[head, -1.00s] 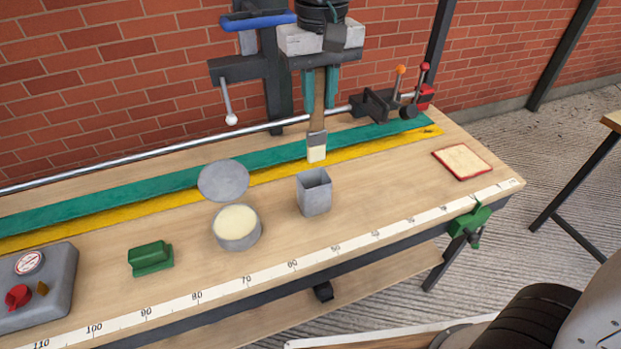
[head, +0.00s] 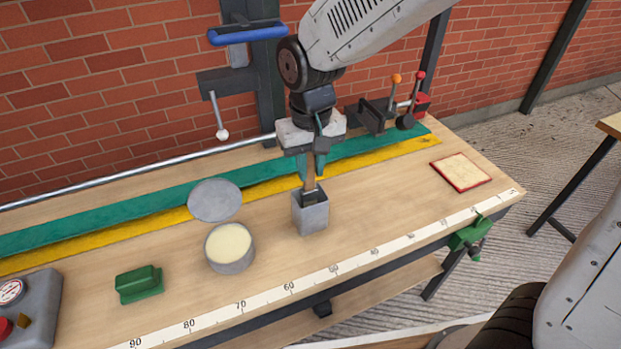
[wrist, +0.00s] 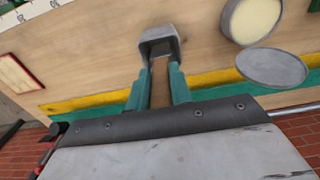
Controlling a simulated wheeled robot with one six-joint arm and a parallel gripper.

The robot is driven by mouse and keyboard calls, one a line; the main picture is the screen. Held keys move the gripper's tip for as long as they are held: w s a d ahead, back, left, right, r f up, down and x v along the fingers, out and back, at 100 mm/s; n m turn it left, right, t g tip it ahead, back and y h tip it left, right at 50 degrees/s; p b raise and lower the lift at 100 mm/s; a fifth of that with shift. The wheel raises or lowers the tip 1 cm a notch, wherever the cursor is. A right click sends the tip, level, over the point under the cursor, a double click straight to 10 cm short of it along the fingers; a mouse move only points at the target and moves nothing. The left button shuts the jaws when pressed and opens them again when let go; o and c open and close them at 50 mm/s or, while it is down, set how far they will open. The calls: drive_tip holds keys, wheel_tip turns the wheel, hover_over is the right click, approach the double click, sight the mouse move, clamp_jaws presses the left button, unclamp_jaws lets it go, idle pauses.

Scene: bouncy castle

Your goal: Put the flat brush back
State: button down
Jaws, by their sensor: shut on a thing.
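The flat brush (head: 310,187) has a wooden handle and a dark metal ferrule. Its handle is between the teal fingers of my gripper (head: 311,170), which is shut on it. The brush's lower end is inside the mouth of the square grey metal holder (head: 311,217) on the bench, so its bristles are hidden. In the wrist view the handle (wrist: 160,84) runs between the fingers (wrist: 159,82) toward the holder (wrist: 160,38).
Left of the holder stand an open round tin (head: 231,254) of cream-coloured contents and its grey lid (head: 215,200). A green block (head: 139,284) lies farther left. A red-edged pad (head: 460,170) lies at the right. Bench between holder and pad is clear.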

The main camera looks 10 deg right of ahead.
sight(311, 180)
drive_tip(key=shift+f, duration=2.05)
drive_tip(key=c, duration=1.3)
unclamp_jaws()
drive_tip(key=shift+o, duration=0.2)
drive_tip(key=shift+r, duration=0.15)
wheel_tip(311, 180, up, 12)
drive_tip(key=s+d+r+m+t, duration=0.1)
drive_tip(key=s+d+r+m, duration=0.1)
drive_tip(key=s+d, duration=1.7)
drive_tip(key=shift+d+r+m, duration=0.35)
drive_tip(key=shift+d+m, duration=0.25)
drive_tip(key=shift+d, duration=0.2)
